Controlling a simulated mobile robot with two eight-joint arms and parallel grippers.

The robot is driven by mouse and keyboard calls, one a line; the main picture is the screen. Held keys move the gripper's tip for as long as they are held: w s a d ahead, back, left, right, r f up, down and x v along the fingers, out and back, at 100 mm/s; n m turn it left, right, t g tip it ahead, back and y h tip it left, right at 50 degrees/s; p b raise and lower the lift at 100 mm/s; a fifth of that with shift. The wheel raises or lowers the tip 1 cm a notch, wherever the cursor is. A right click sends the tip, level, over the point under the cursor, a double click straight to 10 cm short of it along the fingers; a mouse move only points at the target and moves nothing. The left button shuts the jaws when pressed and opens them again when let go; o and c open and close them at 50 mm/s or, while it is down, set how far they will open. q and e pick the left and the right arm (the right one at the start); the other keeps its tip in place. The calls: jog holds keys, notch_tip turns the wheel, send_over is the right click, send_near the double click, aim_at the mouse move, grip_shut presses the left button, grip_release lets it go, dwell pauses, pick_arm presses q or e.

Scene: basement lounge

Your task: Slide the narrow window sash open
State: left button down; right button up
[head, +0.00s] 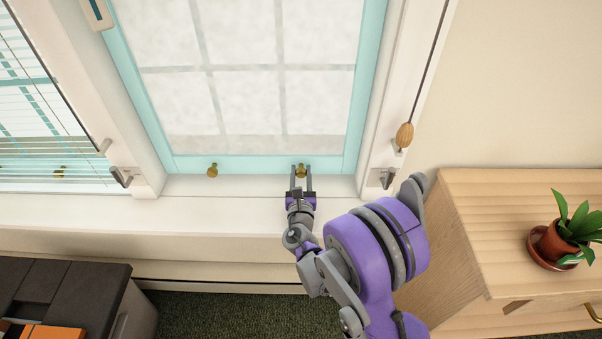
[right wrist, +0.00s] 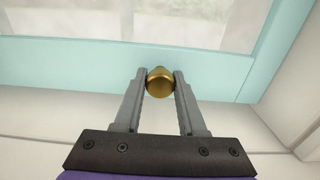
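The narrow window sash (head: 257,164) has a light-blue frame and frosted panes, and its bottom rail is down at the white sill. Two brass knobs stand on that rail, a left knob (head: 212,170) and a right knob (head: 301,171). My right gripper (head: 301,175) reaches up from below with one finger on each side of the right knob. In the right wrist view the right knob (right wrist: 160,82) sits between the fingertips (right wrist: 160,88), and both appear to touch it. The left knob is free. My left gripper is not in view.
A wooden cabinet (head: 465,220) with a potted plant (head: 560,240) stands at the right. A cord with a wooden pull (head: 404,136) hangs beside the window. A dark grey piece of furniture (head: 85,285) is at lower left. The sill (head: 90,213) is clear.

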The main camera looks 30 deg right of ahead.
grip_shut()
dwell(1.0)
